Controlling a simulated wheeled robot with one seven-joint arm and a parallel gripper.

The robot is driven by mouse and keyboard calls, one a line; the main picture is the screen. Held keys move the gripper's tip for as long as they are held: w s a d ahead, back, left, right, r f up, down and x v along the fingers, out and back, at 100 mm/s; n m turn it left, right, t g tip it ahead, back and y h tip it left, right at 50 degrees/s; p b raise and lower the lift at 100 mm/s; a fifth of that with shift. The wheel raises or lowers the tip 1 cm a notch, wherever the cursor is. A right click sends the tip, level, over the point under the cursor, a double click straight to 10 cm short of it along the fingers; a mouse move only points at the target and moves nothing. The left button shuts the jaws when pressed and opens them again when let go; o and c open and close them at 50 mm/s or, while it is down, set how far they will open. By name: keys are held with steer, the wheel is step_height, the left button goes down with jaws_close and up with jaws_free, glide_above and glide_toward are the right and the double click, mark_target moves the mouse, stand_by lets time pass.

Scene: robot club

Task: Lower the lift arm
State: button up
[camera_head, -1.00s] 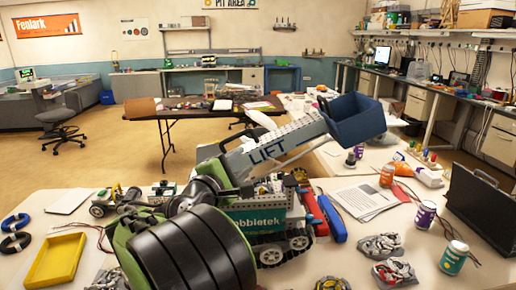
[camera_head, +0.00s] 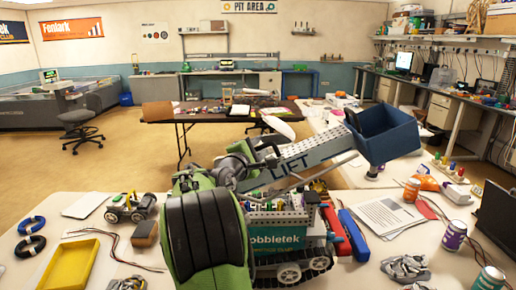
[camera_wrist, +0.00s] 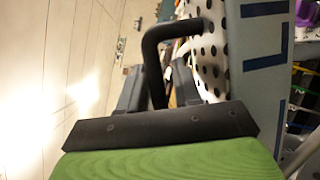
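The lift arm (camera_head: 318,150) is a grey beam marked LIFT, slanting up to the right from a tracked robot (camera_head: 285,238) on the near table. A blue bucket (camera_head: 385,135) is at its raised end. My gripper (camera_head: 268,150) is just left of and above the beam's lower half, and my green and black arm hides the beam's base.
A yellow tray (camera_head: 70,265), blue and black rings and a small wheeled car (camera_head: 130,208) lie at left. A dark table (camera_head: 215,112) stands beyond, with open floor at left.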

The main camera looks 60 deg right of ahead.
jaws_close()
steer(key=shift+f, duration=0.1)
steer(key=s+f+m, duration=0.1)
steer(key=s+d+f+m+y, duration=0.1)
steer(key=f, duration=0.1)
steer(key=s+d+f+m+y+b, duration=0.1)
steer(key=s+f+m, duration=0.1)
steer(key=shift+s+f, duration=0.1)
steer(key=shift+f, duration=0.3)
steer(key=shift+o, duration=1.1)
jaws_free()
steer(key=shift+r, duration=0.1)
